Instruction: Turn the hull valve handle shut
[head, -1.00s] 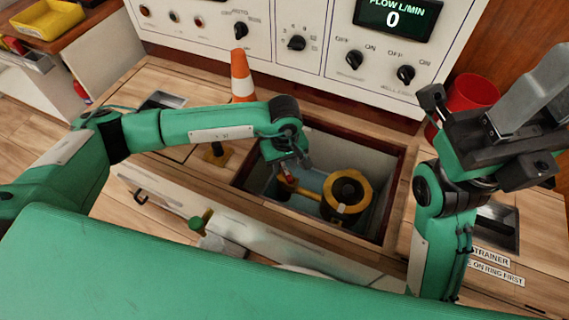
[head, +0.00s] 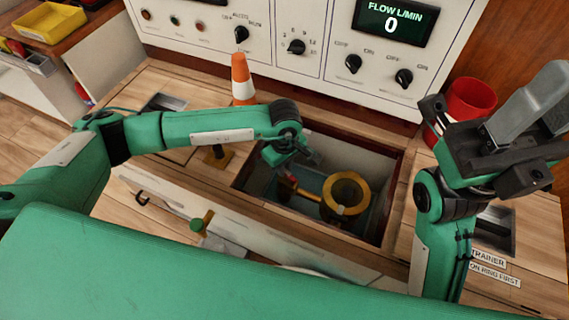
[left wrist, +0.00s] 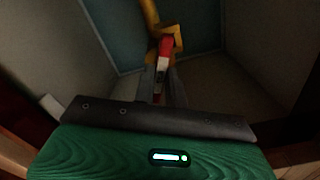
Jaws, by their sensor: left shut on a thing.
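The hull valve handle (head: 305,194) is a yellow lever with a red grip, low in an open floor recess (head: 375,215). It runs towards a yellow round body (head: 347,187) with a dark opening. The red grip also shows in the left wrist view (left wrist: 166,44), at the end of a yellow bar. My left gripper (left wrist: 164,76) reaches into the recess, with its fingers shut on the red grip. In the head view my own wrist partly hides the hold. My right gripper (head: 535,110) is raised at the right, away from the valve; its jaw opening is unclear.
A white panel (head: 320,75) with knobs and a flow display (head: 394,22) reading 0 stands behind the recess. An orange cone (head: 242,80) and a red bucket (head: 470,98) stand near it. A green-knobbed fitting (head: 202,222) is in front. The recess walls lie close around my left gripper.

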